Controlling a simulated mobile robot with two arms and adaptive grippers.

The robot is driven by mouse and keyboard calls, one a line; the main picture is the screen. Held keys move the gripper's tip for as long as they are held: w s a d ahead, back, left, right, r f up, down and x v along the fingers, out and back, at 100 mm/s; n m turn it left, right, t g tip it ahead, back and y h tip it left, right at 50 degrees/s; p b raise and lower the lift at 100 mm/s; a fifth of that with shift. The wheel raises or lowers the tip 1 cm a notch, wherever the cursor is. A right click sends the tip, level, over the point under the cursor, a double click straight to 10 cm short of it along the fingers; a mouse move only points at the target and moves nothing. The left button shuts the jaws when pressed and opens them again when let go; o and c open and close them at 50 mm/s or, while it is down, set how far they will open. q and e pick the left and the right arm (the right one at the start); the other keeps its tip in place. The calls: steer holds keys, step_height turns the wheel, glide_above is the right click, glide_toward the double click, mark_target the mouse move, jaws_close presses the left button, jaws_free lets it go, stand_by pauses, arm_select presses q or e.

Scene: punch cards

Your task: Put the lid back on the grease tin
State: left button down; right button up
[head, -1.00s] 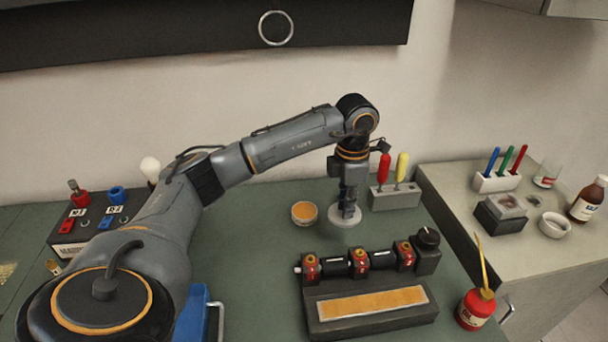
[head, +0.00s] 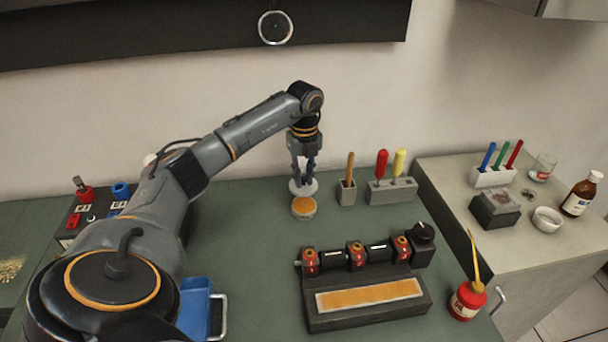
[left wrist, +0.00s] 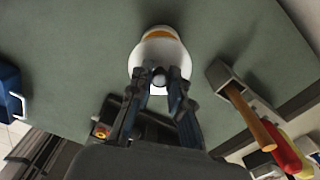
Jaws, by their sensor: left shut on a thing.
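The grease tin (head: 304,210) is a small round tin with orange grease showing at its top, standing on the green bench. My left gripper (head: 303,178) points down and is shut on the knob of the pale round lid (head: 311,187). The lid is roughly level and appears just above and behind the tin in the head view, overlapping its far edge. In the left wrist view the lid (left wrist: 160,52) hides most of the tin, with a strip of orange grease (left wrist: 160,34) showing past its edge. Contact between them cannot be told. My right gripper is not in view.
A grey block with a wooden handle (head: 349,171) stands right of the tin, beside a holder (head: 391,193) with red and yellow handles. A dark fixture (head: 367,310) lies in front and a blue tray (head: 194,311) at front left. Bench between them is clear.

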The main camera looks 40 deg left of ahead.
mark_target(304, 184)
arm_select(q)
steer(key=shift+f+b, duration=1.6)
steer(key=shift+f, duration=0.35)
steer(key=shift+f+b, duration=0.5)
steer(key=shift+f, duration=0.6)
steer(key=shift+r+p, duration=0.1)
steer(key=shift+p, duration=0.3)
steer(key=shift+f, duration=0.2)
steer(key=shift+p, duration=0.3)
steer(key=c, duration=1.2)
jaws_free()
steer(key=shift+o, duration=0.2)
